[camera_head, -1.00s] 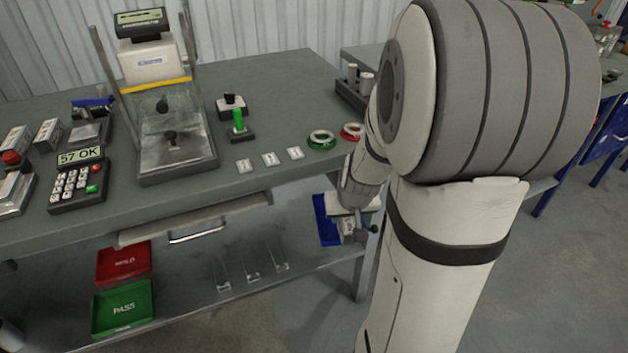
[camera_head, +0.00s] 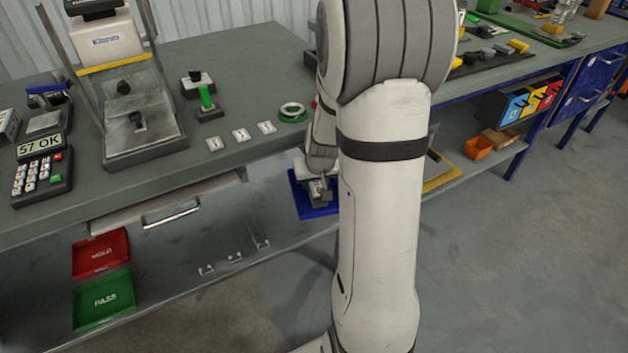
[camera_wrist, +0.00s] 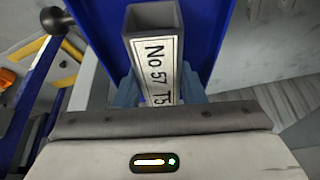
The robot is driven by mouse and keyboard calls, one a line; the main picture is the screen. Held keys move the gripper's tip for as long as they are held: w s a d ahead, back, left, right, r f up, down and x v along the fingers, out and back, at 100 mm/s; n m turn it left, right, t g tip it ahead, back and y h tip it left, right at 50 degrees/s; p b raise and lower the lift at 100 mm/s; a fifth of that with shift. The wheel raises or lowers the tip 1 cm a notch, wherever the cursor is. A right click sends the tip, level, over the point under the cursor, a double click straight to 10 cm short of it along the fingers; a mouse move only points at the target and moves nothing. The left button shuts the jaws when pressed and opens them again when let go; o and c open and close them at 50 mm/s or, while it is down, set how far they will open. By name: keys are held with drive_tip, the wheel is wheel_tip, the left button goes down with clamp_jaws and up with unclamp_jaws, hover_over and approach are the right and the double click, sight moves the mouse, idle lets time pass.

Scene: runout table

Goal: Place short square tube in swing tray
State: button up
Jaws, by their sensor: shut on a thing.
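The short square tube (camera_wrist: 153,62) is a grey, hollow, square-section piece with a white label reading "No 57 T5", partly cut off by my gripper. My gripper (camera_wrist: 157,90) is shut on it, with a bluish finger on each side. The blue swing tray (camera_wrist: 203,35) lies behind the tube in the wrist view. In the head view the tray (camera_head: 313,208) sits at the bench's right end, below the top, partly hidden by my arm. My gripper (camera_head: 320,190) is above or at the tray there. I cannot tell whether the tube touches the tray.
A red HOLD tray (camera_head: 101,252) and a green PASS tray (camera_head: 104,301) lie on the lower shelf. A green ring (camera_head: 292,112) and white numbered tags (camera_head: 241,135) lie near the bench edge. A black ball-ended lever (camera_wrist: 55,20) is left of the tube. Open floor (camera_head: 520,240) lies to the right.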

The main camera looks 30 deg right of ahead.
drive_tip(key=o, duration=1.1)
drive_tip(key=shift+f, duration=0.1)
drive_tip(key=shift+c, duration=0.2)
drive_tip(key=p+v, duration=0.3)
drive_tip(key=v, duration=0.9)
drive_tip(key=s+a+r+n+g+y, duration=0.1)
drive_tip(key=s+a+r, duration=0.3)
drive_tip(key=s+a, duration=0.9)
drive_tip(key=shift+s+a+r+n+g, duration=0.2)
drive_tip(key=shift+s+r+n+g, duration=0.15)
drive_tip(key=shift+s+n+g, duration=0.4)
drive_tip(key=shift+w, duration=0.1)
